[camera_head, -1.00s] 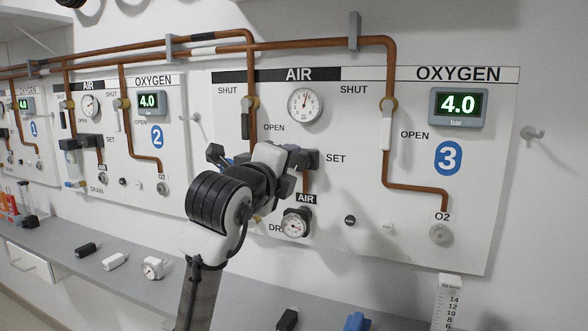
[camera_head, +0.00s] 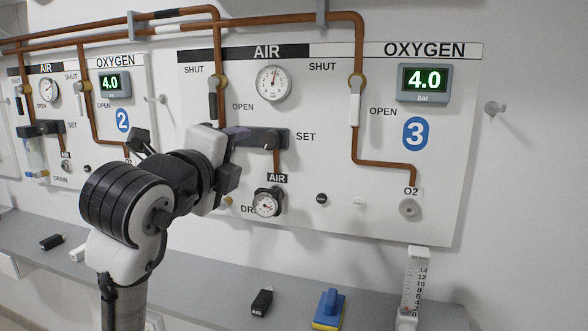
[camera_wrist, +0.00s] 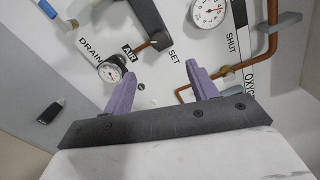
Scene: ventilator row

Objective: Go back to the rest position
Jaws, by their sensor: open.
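My gripper (camera_wrist: 160,71) shows in the wrist view with two purple fingers spread apart and nothing between them. In the head view my gripper (camera_head: 236,134) is mostly hidden behind my own wrist, in front of the left part of wall panel 3 (camera_head: 300,215). It is just left of the dark SET regulator (camera_head: 262,138), and I cannot tell the exact gap to the panel. In the wrist view the same regulator (camera_wrist: 150,20) lies beyond the fingers, with a gauge (camera_wrist: 110,70) near the left fingertip.
A grey shelf (camera_head: 215,282) runs below the panels. On it are a black AIR block (camera_head: 262,302), a blue and yellow item (camera_head: 329,308) and a flowmeter tube (camera_head: 414,275). Copper pipes (camera_head: 285,20) run along the wall. The wall right of panel 3 is mostly clear.

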